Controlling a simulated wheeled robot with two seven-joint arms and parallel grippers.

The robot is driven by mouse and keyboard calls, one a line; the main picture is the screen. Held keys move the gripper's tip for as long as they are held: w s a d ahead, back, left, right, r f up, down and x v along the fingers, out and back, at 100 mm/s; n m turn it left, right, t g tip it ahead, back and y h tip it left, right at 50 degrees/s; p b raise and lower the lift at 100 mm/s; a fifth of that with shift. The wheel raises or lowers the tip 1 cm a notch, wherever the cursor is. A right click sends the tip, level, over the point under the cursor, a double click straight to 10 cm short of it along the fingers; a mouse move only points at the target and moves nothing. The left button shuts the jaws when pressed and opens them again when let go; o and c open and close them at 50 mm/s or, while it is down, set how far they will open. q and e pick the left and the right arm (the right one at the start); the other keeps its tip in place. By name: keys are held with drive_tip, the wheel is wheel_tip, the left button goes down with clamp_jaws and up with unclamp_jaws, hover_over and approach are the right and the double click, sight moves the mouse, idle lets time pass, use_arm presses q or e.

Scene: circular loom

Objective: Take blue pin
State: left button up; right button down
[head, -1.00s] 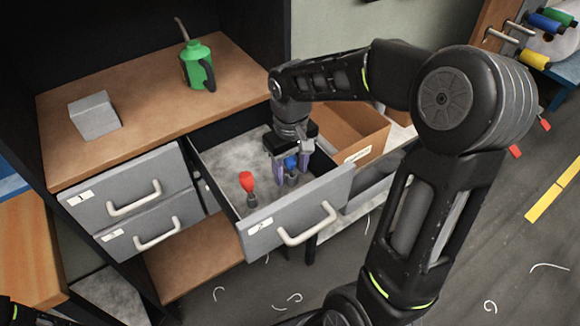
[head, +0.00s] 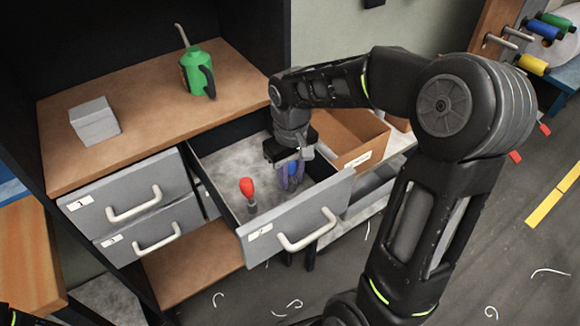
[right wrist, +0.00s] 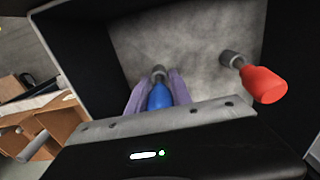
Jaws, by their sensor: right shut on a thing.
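The blue pin (right wrist: 159,97) stands in the open drawer marked 2 (head: 300,217), with its grey end down toward the drawer floor. My right gripper (head: 291,178) reaches down into the drawer from above. Its purple fingers are shut on the blue pin, one on each side, as the right wrist view shows. In the head view the blue pin (head: 292,168) is mostly hidden by the fingers. A red pin (head: 247,187) stands upright to the left in the same drawer, apart from the gripper; it also shows in the right wrist view (right wrist: 264,84). My left gripper does not show.
Closed drawers 1 (head: 128,188) and 3 (head: 150,236) are at the left. A green oil can (head: 197,72) and a grey block (head: 94,122) stand on the wooden top. A cardboard box (head: 350,137) is right of the drawer, close to my right arm.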

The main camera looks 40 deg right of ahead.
drive_tip(key=shift+r, duration=0.1)
idle(0.3)
drive_tip(key=shift+r+p, duration=0.5)
wheel_tip(320, 180, up, 4)
drive_tip(key=p, duration=0.3)
idle(0.4)
